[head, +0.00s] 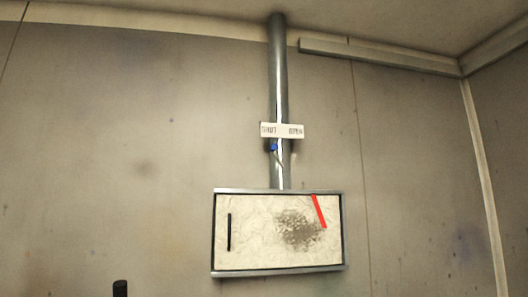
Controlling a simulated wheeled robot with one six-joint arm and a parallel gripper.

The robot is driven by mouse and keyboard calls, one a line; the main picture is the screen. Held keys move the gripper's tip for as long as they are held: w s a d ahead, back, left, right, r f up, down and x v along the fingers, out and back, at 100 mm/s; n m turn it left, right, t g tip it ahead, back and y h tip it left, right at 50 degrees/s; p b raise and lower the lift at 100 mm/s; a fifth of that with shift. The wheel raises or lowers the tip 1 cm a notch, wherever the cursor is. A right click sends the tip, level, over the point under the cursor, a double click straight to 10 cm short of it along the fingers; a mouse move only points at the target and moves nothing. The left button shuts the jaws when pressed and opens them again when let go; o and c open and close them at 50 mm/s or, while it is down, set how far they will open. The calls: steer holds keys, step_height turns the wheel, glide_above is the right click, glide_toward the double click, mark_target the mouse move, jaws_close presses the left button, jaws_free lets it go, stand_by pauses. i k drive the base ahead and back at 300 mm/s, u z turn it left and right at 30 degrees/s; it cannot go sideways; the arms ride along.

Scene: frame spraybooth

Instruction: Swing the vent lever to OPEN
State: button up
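The vent lever (278,156) is a short thin rod with a blue knob (274,147) on its upper end. It sits on the front of a grey vertical duct pipe (279,90). The lever leans up and to the left, its knob just below a white label plate (283,130). The plate reads SHUT on its left half and OPEN on its right half; the knob is nearer the SHUT side. My gripper is not recognisable in the head view, and nothing touches the lever.
Below the lever, the pipe meets a grey-framed box (343,230) with a stained pale filter, a black upright bar (229,232) and a slanted red strip (319,211). A small dark upright thing (120,288) shows at the bottom left, unclear. The wall around is bare.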

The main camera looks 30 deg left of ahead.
mark_target(273, 147)
steer(key=u, duration=0.65)
steer(key=i, duration=0.9)
steer(key=u, duration=0.7)
